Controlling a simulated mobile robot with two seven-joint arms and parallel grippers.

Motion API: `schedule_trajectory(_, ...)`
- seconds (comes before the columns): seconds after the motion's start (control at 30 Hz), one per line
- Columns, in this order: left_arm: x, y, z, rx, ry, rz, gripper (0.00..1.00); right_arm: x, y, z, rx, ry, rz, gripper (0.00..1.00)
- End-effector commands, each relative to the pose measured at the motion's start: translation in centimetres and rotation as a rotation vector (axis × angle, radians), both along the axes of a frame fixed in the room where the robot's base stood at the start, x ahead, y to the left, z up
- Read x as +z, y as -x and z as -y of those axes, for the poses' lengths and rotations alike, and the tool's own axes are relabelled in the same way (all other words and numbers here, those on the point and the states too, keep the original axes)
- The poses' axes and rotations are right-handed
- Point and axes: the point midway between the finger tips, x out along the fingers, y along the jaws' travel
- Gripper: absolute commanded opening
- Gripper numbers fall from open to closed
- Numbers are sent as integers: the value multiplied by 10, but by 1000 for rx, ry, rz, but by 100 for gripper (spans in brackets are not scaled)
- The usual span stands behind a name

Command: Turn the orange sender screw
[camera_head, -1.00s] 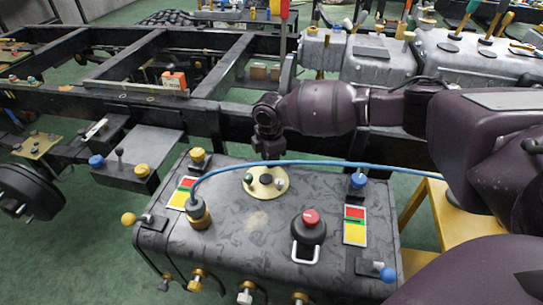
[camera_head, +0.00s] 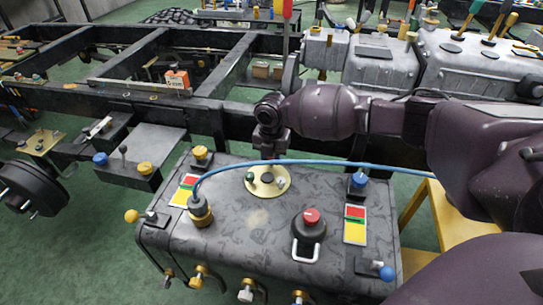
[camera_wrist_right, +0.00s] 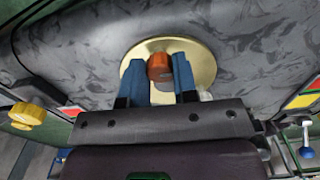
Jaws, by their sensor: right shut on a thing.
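The orange sender screw (camera_wrist_right: 160,68) stands on a round gold plate (camera_wrist_right: 196,58) in the right wrist view. The two blue fingers of my right gripper (camera_wrist_right: 162,82) stand on either side of it, shut on it. In the head view the same gold plate (camera_head: 266,191) lies on top of a dark tank (camera_head: 245,240), with a green, a dark and a pale fitting showing. My right gripper (camera_head: 268,152) is at the plate's far side there and hides the orange screw. My left gripper is not in view.
A blue hose (camera_head: 320,164) arches across the tank top from a brass fitting (camera_head: 200,210). A black cap with a red top (camera_head: 310,222) and a blue knob (camera_head: 358,181) stand to the right. A chassis rail (camera_head: 90,101) runs behind.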

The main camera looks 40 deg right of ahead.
Motion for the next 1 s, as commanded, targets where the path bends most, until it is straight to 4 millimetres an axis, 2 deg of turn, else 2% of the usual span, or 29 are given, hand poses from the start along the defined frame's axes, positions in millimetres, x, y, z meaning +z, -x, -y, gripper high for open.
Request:
schedule_trajectory(0.33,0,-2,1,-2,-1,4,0,-2,1,-1,122,-1,-3,3)
schedule_trajectory(0.83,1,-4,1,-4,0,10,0,-2,1,-1,137,-1,-3,3)
schedule_trajectory(0.87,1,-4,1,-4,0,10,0,-2,1,-1,137,-1,-3,30)
schedule_trajectory(1.0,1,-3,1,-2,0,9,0,-2,1,-1,136,-1,-3,51)
